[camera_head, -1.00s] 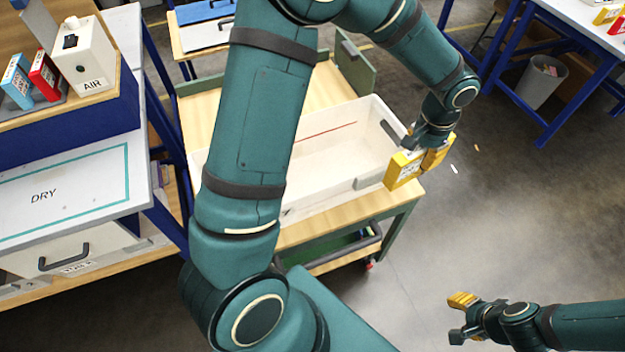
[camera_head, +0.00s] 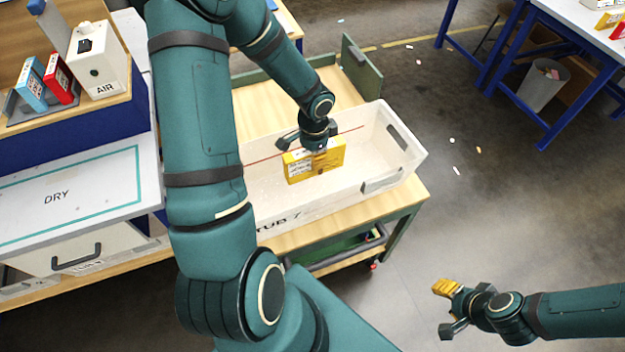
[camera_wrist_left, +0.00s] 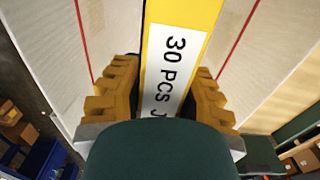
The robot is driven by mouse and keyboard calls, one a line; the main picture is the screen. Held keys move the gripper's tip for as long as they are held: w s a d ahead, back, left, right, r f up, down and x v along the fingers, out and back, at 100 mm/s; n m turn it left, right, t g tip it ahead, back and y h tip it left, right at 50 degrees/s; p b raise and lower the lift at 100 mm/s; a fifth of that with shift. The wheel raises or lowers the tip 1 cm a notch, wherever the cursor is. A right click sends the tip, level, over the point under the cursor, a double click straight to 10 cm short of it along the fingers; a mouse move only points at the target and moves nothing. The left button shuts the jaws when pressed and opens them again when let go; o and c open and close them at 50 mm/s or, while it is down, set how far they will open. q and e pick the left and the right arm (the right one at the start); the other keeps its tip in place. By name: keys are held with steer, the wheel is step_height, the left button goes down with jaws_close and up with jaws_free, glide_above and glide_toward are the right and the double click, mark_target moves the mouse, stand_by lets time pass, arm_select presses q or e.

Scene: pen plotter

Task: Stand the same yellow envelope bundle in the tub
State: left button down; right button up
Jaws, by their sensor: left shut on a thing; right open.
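The yellow envelope bundle (camera_head: 315,160) with white labels is upright over the white tub (camera_head: 395,180), within its walls in the head view. I cannot tell whether it touches the tub floor. My left gripper (camera_head: 316,146) is shut on the bundle's top from above. In the left wrist view the bundle (camera_wrist_left: 185,25) shows a "30 PCS" label between the two ribbed yellow finger pads (camera_wrist_left: 160,100). My right gripper (camera_head: 443,309) is open and empty at lower right, away from the tub.
The tub stands on a wooden-topped green cart (camera_head: 410,200) with a raised end panel (camera_head: 361,68). A "DRY" bench (camera_head: 110,185) with red and blue boxes and an AIR box (camera_head: 98,62) is at left. A grey bin (camera_head: 540,85) stands on the floor at right.

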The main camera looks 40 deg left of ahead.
mark_target(314, 173)
arm_select(q)
step_height(314, 173, down, 8)
steer(key=shift+w+f+b, duration=0.1)
steer(key=shift+f+b, duration=0.05)
steer(key=shift+b, duration=0.6)
steer(key=c, duration=0.8)
jaws_free()
steer(key=shift+f, duration=0.1)
